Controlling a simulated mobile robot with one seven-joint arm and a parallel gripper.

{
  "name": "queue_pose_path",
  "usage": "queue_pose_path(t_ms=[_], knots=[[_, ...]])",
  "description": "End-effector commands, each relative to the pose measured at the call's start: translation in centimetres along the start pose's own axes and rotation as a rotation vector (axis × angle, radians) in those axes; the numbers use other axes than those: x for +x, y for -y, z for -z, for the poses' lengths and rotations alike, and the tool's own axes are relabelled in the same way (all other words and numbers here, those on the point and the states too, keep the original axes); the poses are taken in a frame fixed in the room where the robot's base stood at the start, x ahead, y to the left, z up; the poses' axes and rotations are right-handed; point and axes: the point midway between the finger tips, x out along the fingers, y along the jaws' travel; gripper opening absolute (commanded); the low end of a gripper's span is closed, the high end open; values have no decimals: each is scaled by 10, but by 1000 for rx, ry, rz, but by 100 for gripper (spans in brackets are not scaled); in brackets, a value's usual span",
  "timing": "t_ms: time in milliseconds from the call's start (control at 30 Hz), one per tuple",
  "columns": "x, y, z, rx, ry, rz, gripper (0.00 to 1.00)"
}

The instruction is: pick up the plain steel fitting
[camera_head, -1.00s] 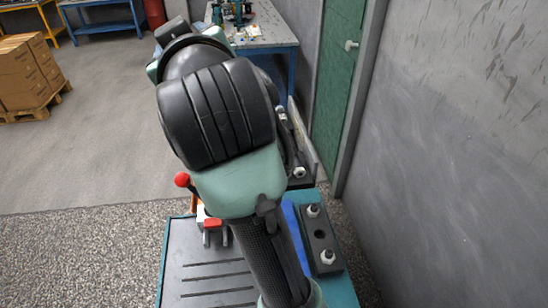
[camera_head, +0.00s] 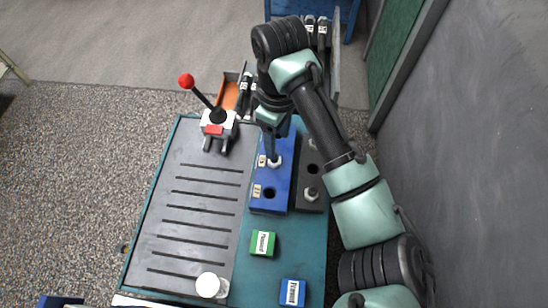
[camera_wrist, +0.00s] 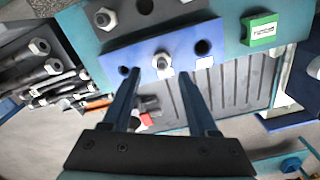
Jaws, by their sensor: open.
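A steel fitting with a hex collar (camera_wrist: 162,63) stands in a hole of the blue block (camera_wrist: 135,52); it also shows in the head view (camera_head: 275,162). My gripper (camera_wrist: 160,74) is open and points down at the blue block. In the wrist view its two fingers lie either side of this fitting, with nothing held between them; whether they reach its height I cannot tell. Another steel fitting (camera_wrist: 105,18) stands in the dark block (camera_wrist: 183,12) beside the blue one, also seen in the head view (camera_head: 310,193). Both look plain grey.
A red-knobbed lever (camera_head: 204,98) stands left of the blue block. A slotted dark plate (camera_head: 195,205) fills the bench's left side. A green box (camera_head: 262,243), a blue box (camera_head: 292,292) and a white round piece (camera_head: 208,285) lie nearer. Dark cylindrical parts (camera_wrist: 55,88) lie in an adjoining tray.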

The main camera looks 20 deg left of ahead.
Motion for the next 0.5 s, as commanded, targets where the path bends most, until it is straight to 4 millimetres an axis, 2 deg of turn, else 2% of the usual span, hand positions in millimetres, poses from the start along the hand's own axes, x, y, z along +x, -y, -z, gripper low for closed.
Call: queue_pose_path(t_ms=[167, 400, 500], knots=[[12, 2, 1, 1, 0, 2, 60], [47, 5, 6, 3, 1, 0, 60], [55, 5, 6, 2, -1, -1, 60]])
